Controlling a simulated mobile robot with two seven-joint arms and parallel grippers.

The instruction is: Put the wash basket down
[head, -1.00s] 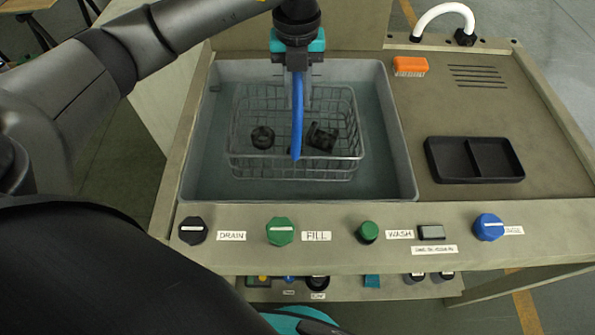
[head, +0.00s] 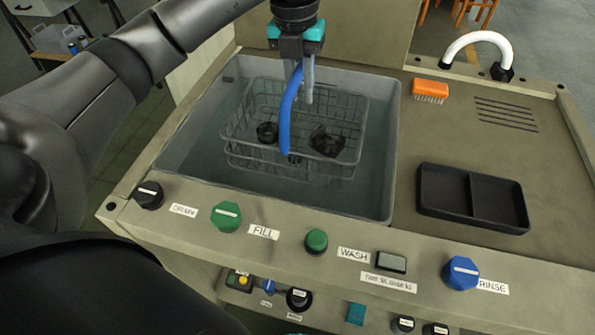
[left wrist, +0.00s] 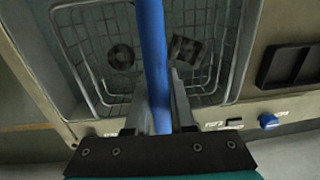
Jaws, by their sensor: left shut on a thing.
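The wash basket (head: 345,105) is a grey wire basket inside the grey tank (head: 392,160) of the wash bench. Two dark metal parts lie in it: a round one (head: 267,132) and a blockier one (head: 328,141). Its blue handle (head: 285,120) stands up over the basket. My left gripper (head: 298,95) points down from above and is shut on the handle. In the left wrist view the handle (left wrist: 152,60) runs between the fingers, with the basket (left wrist: 85,60) below. I cannot tell whether the basket's base touches the tank floor. My right gripper is not in view.
On the bench right of the tank are an orange brush (head: 430,90), a black two-part tray (head: 472,197) and a white curved spout (head: 478,42). Knobs and buttons line the front panel, including a blue rinse knob (head: 461,272). Tank walls surround the basket closely.

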